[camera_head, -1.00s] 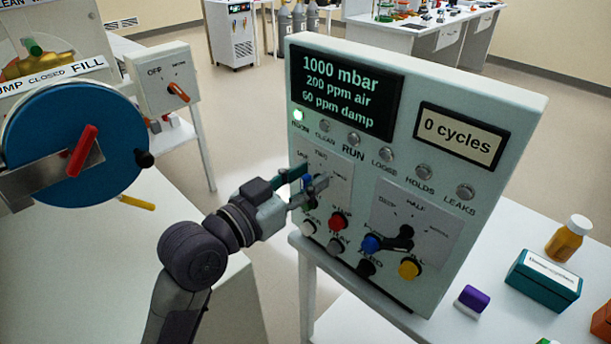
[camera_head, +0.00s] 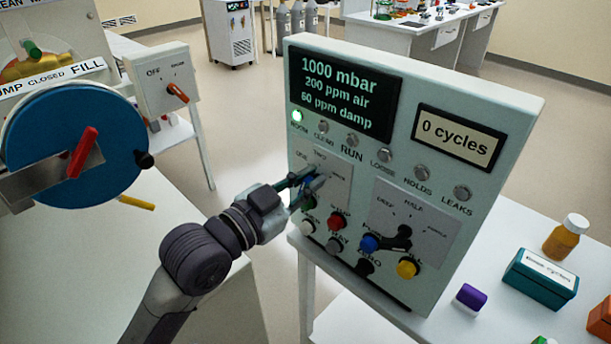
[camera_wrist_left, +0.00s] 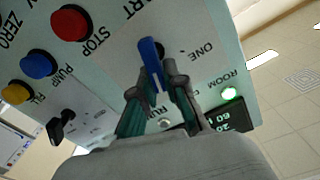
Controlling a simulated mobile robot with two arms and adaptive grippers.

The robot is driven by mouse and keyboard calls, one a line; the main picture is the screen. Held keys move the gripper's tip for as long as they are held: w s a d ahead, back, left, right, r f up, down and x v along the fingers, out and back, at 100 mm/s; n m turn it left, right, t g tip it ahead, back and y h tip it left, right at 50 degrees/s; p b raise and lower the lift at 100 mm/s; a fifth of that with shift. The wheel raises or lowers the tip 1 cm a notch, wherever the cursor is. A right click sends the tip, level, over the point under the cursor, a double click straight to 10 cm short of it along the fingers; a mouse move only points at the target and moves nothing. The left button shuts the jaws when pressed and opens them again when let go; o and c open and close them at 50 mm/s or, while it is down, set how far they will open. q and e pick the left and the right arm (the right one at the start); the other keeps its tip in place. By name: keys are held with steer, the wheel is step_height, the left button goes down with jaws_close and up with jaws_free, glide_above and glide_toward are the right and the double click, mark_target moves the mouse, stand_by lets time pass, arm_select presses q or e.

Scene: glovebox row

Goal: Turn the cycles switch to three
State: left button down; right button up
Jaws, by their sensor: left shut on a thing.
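The cycles switch is a blue lever (camera_wrist_left: 150,52) on a pale plate marked ONE, TWO and THREE, on the left part of the control panel (camera_head: 470,105). My left gripper (camera_head: 312,182) reaches the plate from the lower left. In the left wrist view, the fingers of my left gripper (camera_wrist_left: 162,88) are closed around the lever's near end. In the head view, the fingers hide most of the lever, so I cannot tell exactly which mark it points to. The cycles display (camera_head: 456,137) reads "0 cycles". My right gripper is not in view.
Red (camera_head: 337,221), blue (camera_head: 369,243) and yellow (camera_head: 407,268) buttons sit below and right of the plate. A black switch (camera_head: 400,238) is at the right. A blue disc (camera_head: 75,130) with a red handle stands left. A teal box (camera_head: 541,280) and an amber bottle (camera_head: 567,237) stand right.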

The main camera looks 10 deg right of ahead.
mark_target(326, 118)
arm_select(q)
steer(key=c, duration=1.2)
jaws_free()
steer(key=shift+r, duration=0.1)
step_height(326, 118, up, 10)
steer(key=shift+f, duration=0.1)
